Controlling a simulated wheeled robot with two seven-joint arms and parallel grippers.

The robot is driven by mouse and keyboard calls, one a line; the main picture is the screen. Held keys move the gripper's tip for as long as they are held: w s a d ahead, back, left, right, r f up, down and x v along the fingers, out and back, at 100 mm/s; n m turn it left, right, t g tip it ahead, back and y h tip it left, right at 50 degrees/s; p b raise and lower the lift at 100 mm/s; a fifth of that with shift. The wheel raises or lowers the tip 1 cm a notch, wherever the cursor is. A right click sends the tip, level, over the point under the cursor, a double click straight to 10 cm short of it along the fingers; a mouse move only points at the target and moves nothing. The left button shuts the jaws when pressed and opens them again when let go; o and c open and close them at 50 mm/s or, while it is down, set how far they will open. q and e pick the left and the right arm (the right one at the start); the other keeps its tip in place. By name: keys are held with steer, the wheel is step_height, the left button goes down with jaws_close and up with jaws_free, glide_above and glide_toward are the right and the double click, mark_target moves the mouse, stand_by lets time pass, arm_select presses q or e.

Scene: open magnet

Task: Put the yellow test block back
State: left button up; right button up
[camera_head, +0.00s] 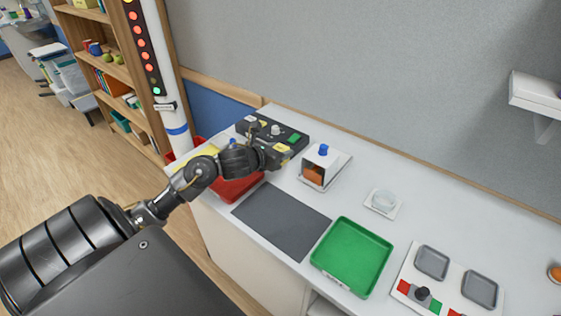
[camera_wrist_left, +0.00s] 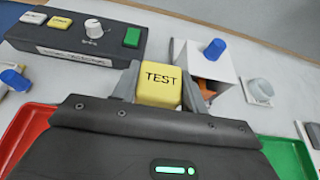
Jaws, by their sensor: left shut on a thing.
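The yellow block marked TEST (camera_wrist_left: 158,84) sits between the fingers of my left gripper (camera_wrist_left: 160,92), which is shut on it. In the head view my left gripper (camera_head: 279,152) is in front of the dark control box and left of the white holder; the block is small and hard to make out there. The dark control box (camera_wrist_left: 78,42) carries a pale yellow button, a white knob and a green button; it also shows in the head view (camera_head: 296,131). My right gripper is not in view.
A red tray (camera_head: 238,190) lies partly under my left arm. A white holder (camera_head: 334,161) has a blue knob and an orange thing inside. A grey mat (camera_head: 281,221), a green tray (camera_head: 352,254), a clear dish (camera_head: 384,199) and a panel with two grey pads (camera_head: 452,264) lie rightward.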

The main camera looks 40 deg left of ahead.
arm_select(q)
steer(key=w+a+f, duration=0.1)
steer(key=f, duration=0.1)
steer(key=w+f, duration=0.1)
steer(key=w+a+f, duration=0.1)
steer(key=f, duration=0.1)
steer(key=shift+w+a+f+p, duration=0.3)
steer(key=shift+w+p, duration=0.05)
steer(key=shift+w, duration=0.05)
step_height(320, 180, down, 2)
steer(key=shift+f+p, duration=0.1)
steer(key=shift+p, duration=0.65)
steer(key=shift+f, duration=0.5)
steer(key=shift+f, duration=0.1)
steer(key=shift+f, duration=0.15)
steer(key=o, duration=1)
steer(key=shift+o, duration=0.2)
